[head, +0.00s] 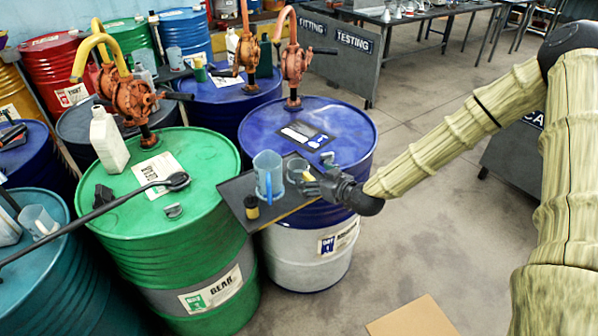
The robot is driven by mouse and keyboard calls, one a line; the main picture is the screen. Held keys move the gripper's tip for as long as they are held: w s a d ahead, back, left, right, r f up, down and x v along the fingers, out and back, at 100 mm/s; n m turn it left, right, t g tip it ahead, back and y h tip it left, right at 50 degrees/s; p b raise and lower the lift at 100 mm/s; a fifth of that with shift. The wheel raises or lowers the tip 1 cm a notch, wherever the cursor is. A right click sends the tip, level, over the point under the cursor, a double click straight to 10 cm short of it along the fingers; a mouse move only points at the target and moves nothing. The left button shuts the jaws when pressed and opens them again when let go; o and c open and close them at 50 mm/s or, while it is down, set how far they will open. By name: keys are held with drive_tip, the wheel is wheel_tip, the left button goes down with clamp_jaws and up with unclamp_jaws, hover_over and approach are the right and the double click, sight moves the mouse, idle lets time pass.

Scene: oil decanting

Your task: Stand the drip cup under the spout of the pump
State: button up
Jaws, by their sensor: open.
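My gripper (304,178) is open beside a dark shelf board (228,196) between the green drum and the blue drum. A small grey translucent cup (296,167) is at the fingers, partly hidden; it may be the drip cup. I cannot tell whether the fingers touch it. A blue measuring jug (268,180) stands upright on the board just left of it. An orange-red hand pump (293,62) with a pink curved pipe stands on the blue drum (350,122). Another pump (132,98) with a yellow curved pipe stands on the green drum (205,150).
A small yellow-and-black jar (251,208) stands near the board's front edge. A white jug (108,140), a long dark tool (110,208) and a paper sheet lie or stand on the green drum. Cardboard (412,318) lies on the floor.

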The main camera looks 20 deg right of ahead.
sight(309, 176)
drive_tip(key=shift+p+x, duration=1.2)
drive_tip(key=shift+x, duration=1.25)
drive_tip(key=shift+a, duration=0.15)
drive_tip(key=c, duration=1.5)
drive_tip(key=shift+r, duration=0.1)
